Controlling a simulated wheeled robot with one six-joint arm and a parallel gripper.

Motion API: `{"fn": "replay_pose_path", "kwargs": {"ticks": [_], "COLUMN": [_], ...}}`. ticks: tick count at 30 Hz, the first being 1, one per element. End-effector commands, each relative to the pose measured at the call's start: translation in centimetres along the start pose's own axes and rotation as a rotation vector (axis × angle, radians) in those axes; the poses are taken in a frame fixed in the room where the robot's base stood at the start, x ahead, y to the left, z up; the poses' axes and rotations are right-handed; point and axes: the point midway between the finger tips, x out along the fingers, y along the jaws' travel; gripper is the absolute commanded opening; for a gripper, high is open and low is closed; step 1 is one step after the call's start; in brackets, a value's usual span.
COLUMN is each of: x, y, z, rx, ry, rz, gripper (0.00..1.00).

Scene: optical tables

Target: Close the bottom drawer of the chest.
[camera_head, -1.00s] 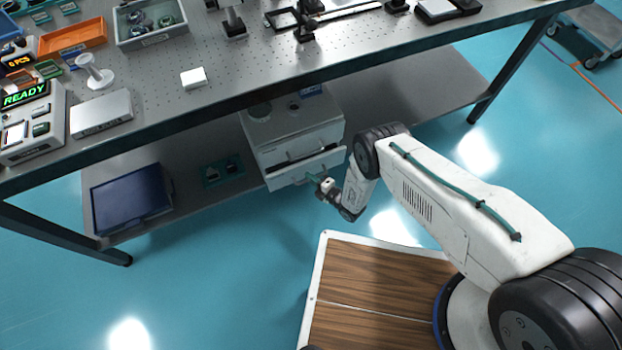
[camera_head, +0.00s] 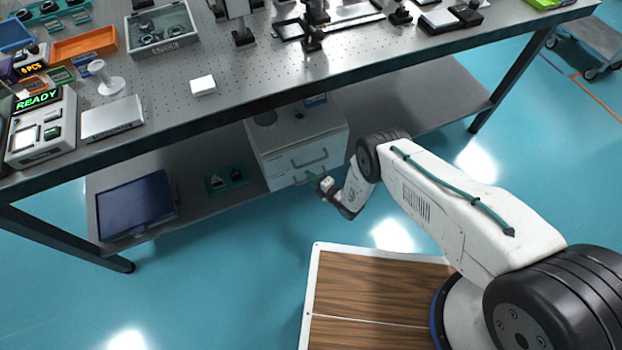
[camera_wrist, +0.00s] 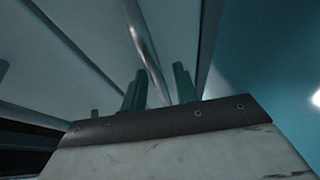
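The white chest (camera_head: 290,128) stands on the shelf under the table. Its bottom drawer (camera_head: 281,183) looks flush, or nearly flush, with the front above it in the head view. The upper drawer's handle (camera_head: 311,161) is clear to see. My gripper (camera_head: 313,176) is at the bottom drawer's front and partly hides its handle. In the wrist view my gripper's two green fingers (camera_wrist: 160,88) stand apart. A grey handle bar (camera_wrist: 146,45) runs down to the gap between them; whether the fingers touch it I cannot tell.
The optical table (camera_head: 280,85) overhangs the chest. A dark monitor (camera_head: 137,205) and a small teal tray (camera_head: 226,180) are left of the chest on the lower shelf (camera_head: 405,95). The shelf right of the chest is bare.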

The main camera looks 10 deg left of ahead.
Motion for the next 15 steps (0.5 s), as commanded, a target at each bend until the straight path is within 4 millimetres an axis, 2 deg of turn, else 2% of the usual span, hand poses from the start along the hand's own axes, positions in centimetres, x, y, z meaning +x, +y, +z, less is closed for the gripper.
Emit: {"fn": "replay_pose_path", "kwargs": {"ticks": [2, 12, 15], "x": [-0.5, -6.1, -7.1], "y": [0.1, -0.1, -0.1], "z": [0.1, 0.1, 0.1], "rx": [0.000, 0.002, 0.002], "ry": [-0.001, -0.003, -0.002], "rz": [0.002, -0.003, -0.003], "gripper": [0.32, 0.32, 0.32]}}
